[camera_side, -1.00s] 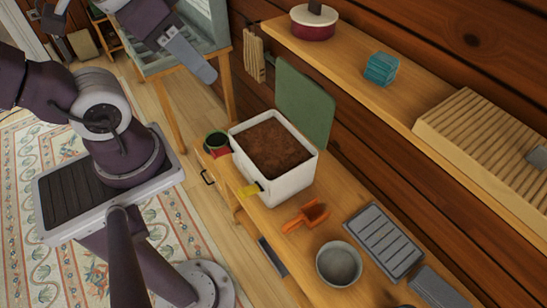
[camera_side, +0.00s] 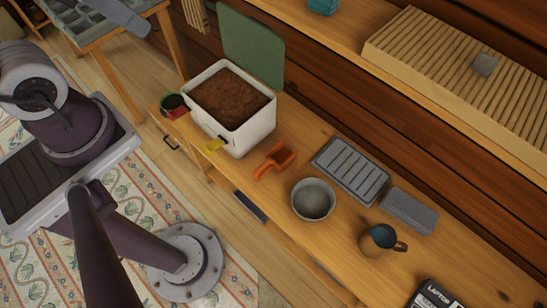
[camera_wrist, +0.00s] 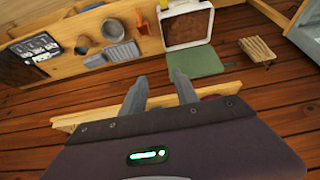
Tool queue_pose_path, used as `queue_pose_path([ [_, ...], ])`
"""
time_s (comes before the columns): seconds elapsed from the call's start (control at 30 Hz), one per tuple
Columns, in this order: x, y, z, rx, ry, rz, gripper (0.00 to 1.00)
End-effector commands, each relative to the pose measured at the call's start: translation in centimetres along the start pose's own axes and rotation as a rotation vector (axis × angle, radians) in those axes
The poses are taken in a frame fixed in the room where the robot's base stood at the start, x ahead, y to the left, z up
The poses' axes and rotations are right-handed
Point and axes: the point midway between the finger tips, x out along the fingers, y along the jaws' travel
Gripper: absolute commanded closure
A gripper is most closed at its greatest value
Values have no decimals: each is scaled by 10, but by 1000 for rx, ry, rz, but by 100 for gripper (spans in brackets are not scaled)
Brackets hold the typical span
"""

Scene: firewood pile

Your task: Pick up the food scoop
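The orange food scoop (camera_side: 275,162) lies on the wooden bench, in front of the white soil bin and left of a grey ribbed tray. It also shows small near the top of the wrist view (camera_wrist: 141,21), beside the bin. My gripper (camera_wrist: 158,84) shows in the wrist view with its two grey fingers apart and nothing between them. It is well away from the scoop.
The white bin (camera_side: 243,134) holds brown soil, with a green lid (camera_side: 253,50) behind it. A grey bowl (camera_side: 313,200), ribbed tray (camera_side: 350,171) and brown jug (camera_side: 378,240) stand to the right. A wooden shelf (camera_side: 380,75) runs above the bench along the wall.

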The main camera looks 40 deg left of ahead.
Motion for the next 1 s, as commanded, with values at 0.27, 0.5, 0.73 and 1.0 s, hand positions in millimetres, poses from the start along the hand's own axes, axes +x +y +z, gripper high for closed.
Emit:
queue_pose_path([
  [0.27,0,0,0,0,0,0,64],
  [0.5,0,0,0,0,0,0,57],
  [0.73,0,0,-1,0,-1,0,57],
  [1.0,68,12,-80,-29,-142,-11,57],
])
